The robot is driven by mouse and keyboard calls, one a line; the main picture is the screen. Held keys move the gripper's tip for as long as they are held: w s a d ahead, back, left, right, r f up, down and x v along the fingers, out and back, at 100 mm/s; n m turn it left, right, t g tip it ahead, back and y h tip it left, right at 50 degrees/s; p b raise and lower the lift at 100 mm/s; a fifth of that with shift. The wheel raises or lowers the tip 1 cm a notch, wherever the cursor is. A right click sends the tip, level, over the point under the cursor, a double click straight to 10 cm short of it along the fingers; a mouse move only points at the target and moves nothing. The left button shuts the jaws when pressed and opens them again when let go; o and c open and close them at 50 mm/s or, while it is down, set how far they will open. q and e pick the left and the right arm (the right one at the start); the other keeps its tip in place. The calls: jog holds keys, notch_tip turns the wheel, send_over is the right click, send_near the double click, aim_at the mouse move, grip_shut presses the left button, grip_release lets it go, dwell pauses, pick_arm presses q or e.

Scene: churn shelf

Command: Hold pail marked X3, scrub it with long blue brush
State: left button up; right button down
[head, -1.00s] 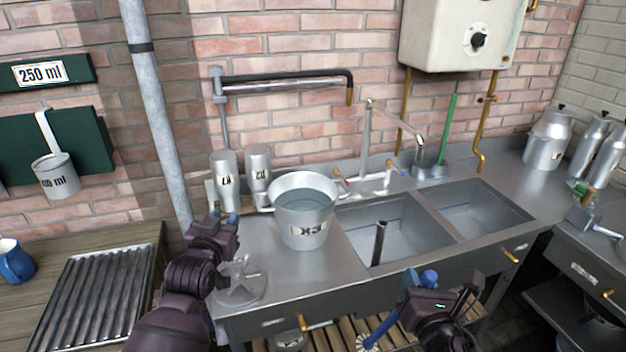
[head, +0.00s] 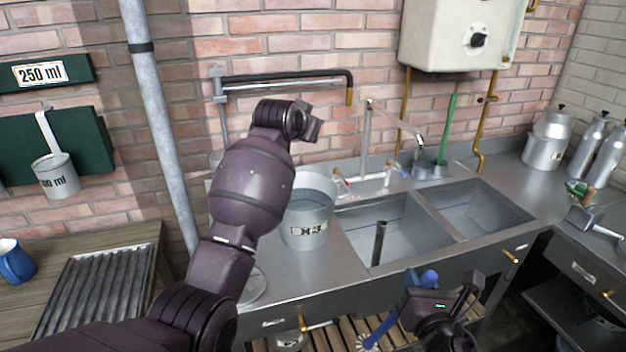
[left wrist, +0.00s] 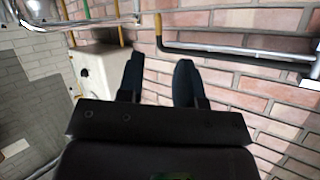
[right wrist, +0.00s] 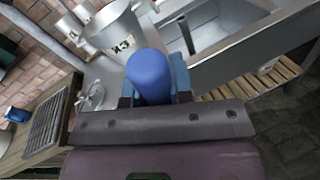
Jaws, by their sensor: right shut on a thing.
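The metal pail marked X3 (head: 306,228) stands upright on the steel counter left of the sinks, its upper left side hidden by my left arm. It also shows in the right wrist view (right wrist: 110,32). My left gripper (left wrist: 160,70) is raised above and behind the pail, apart from it; its two fingers are spread and empty against the brick wall. My right gripper (head: 440,296) is in front of the sink, shut on the long blue brush (head: 388,322). The brush slants down left, with its pale bristle head low; its blue handle end (right wrist: 150,75) shows between the fingers.
Two sink basins (head: 470,212) lie right of the pail, with a dark upright pipe (head: 379,243) in the left one. A tap (head: 400,135) and a green brush (head: 447,130) stand behind. A ribbed tray (head: 95,285) lies at left. Milk cans (head: 545,140) stand far right.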

pick_arm(q)
notch_tip(320, 180, down, 3)
jog(key=d+m+g, duration=0.1)
jog(key=d+g, duration=0.2)
jog(key=m+g+y, duration=0.2)
jog(key=m+g, duration=0.1)
jog(key=g, duration=0.2)
send_near(322, 207)
jog(key=x, duration=0.8)
jog(key=shift+w+d, duration=0.15)
jog(key=shift+w, duration=0.15)
jog(key=shift+w+d+f, duration=0.1)
jog(key=shift+w+f, duration=0.05)
jog(key=shift+f, duration=0.55)
jog(key=shift+f, duration=0.15)
jog(key=shift+c, duration=0.2)
grip_shut()
dwell(0.3)
